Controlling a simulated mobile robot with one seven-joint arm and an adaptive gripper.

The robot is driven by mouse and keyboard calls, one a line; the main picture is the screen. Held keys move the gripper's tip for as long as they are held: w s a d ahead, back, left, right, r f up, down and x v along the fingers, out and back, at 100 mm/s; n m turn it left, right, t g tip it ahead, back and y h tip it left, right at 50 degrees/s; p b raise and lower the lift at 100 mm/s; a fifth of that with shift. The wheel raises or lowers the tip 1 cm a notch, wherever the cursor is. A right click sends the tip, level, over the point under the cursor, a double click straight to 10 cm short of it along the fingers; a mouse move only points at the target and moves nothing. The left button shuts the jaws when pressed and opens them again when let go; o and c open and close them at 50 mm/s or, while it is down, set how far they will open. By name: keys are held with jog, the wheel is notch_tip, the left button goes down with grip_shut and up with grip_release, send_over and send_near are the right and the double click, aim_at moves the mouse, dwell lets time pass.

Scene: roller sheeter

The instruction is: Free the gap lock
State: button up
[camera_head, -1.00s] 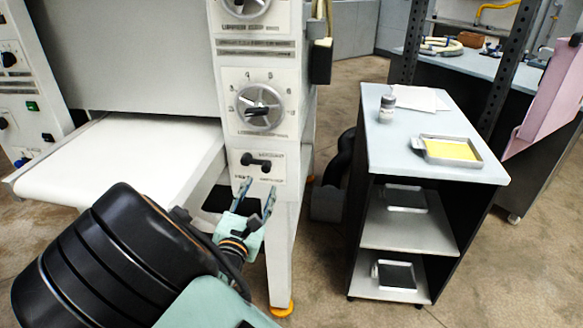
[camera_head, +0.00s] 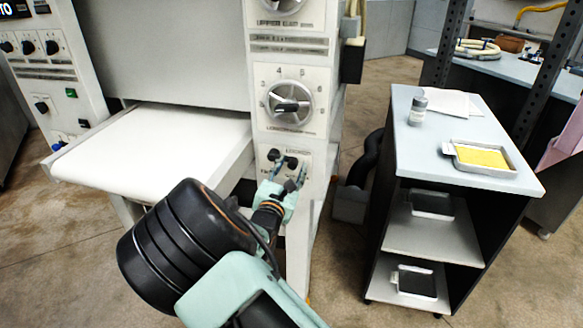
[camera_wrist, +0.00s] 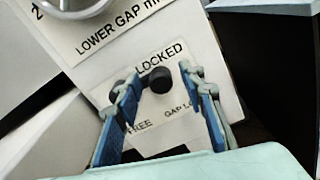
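The gap lock is a black lever with a rounded knob at each end (camera_wrist: 160,81), set on a white plate below the lower gap dial. In the wrist view the plate reads "LOCKED" above the lever, "FREE" at lower left and partly hidden "GAP LOCK" at lower right. The lever lies roughly level. In the head view the lock (camera_head: 291,162) is partly covered by my gripper (camera_head: 288,170). My gripper (camera_wrist: 160,75) is open, its blue-grey fingers spread before the plate. The right knob shows between them; the left finger overlaps the left knob. Contact cannot be told.
The lower gap dial (camera_head: 290,104) sits just above the lock. A white belt table (camera_head: 150,150) extends left of the machine column. A grey-topped cart (camera_head: 440,125) with a yellow-filled tray (camera_head: 482,158) and a small jar (camera_head: 418,110) stands to the right.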

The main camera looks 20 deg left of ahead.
grip_shut()
dwell(0.5)
jog(key=a+f+m+b, duration=0.3)
jog(key=f+m+b, duration=0.3)
jog(key=m+b, duration=0.6)
jog(key=b, duration=0.9)
jog(key=shift+s+f+b, duration=0.15)
jog(key=shift+b, duration=0.2)
jog(key=shift+a, duration=0.15)
